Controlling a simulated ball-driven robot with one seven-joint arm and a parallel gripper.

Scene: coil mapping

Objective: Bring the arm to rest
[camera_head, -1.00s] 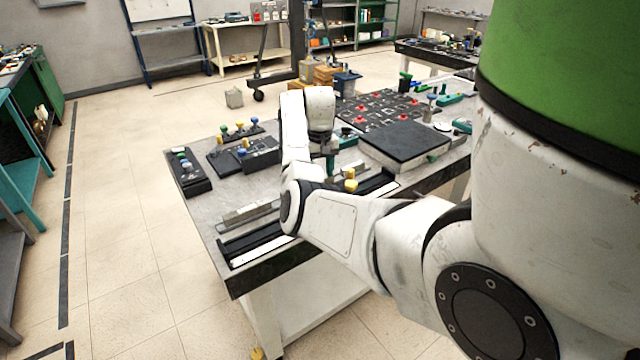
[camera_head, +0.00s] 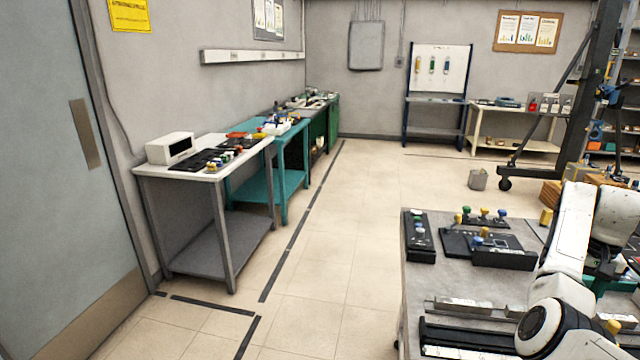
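My white arm (camera_head: 565,235) shows at the right edge, bent over the metal workbench (camera_head: 460,282). Its wrist points down, and my gripper (camera_head: 606,268) is small and partly hidden behind the arm, low over the bench by a teal-green part. I cannot tell whether its fingers are open or shut, or whether they hold anything. The arm's base end is out of view.
On the bench are a black block with coloured knobs (camera_head: 419,236), a black panel (camera_head: 488,247) and metal rails (camera_head: 465,307). Side tables (camera_head: 205,172) line the left wall beside a grey door (camera_head: 55,170). The tiled floor between is clear.

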